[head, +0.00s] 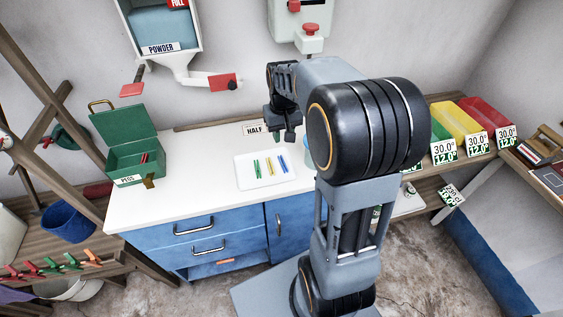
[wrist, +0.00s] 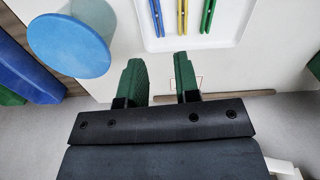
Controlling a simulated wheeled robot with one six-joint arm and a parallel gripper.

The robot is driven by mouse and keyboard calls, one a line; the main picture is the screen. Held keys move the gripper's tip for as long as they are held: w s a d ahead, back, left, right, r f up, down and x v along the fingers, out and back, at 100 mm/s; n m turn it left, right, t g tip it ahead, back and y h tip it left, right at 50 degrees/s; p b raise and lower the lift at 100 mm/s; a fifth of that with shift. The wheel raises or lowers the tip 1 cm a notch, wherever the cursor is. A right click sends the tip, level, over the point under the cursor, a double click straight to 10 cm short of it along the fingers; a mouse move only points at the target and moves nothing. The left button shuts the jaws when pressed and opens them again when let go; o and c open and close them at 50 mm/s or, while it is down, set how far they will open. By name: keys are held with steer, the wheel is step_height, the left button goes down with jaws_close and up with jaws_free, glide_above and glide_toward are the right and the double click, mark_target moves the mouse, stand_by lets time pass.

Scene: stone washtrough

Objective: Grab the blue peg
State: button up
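The blue peg (head: 282,163) lies on a white tray (head: 246,181) on the counter, to the right of a yellow peg (head: 269,167) and a green peg (head: 257,168). In the wrist view the blue peg (wrist: 157,15) is leftmost of the three, at the top edge and partly cut off. My gripper (head: 284,137) is above the counter, just beyond the tray in the head view. In the wrist view its two green-padded fingers (wrist: 158,76) are apart with nothing between them, short of the tray.
A green box marked PEGS (head: 137,157) stands open at the counter's left. A blue round-topped object (wrist: 68,45) is beside my gripper. A powder hopper (head: 163,32) hangs on the wall. Coloured bins (head: 456,120) stand at right. The counter left of the tray is clear.

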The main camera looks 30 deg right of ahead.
glide_above(283, 163)
step_height(283, 163, down, 8)
steer(key=shift+s+d+r, duration=0.1)
steer(key=shift+s+r, duration=0.05)
steer(key=shift+f+p, duration=0.3)
steer(key=shift+f, duration=3)
jaws_close()
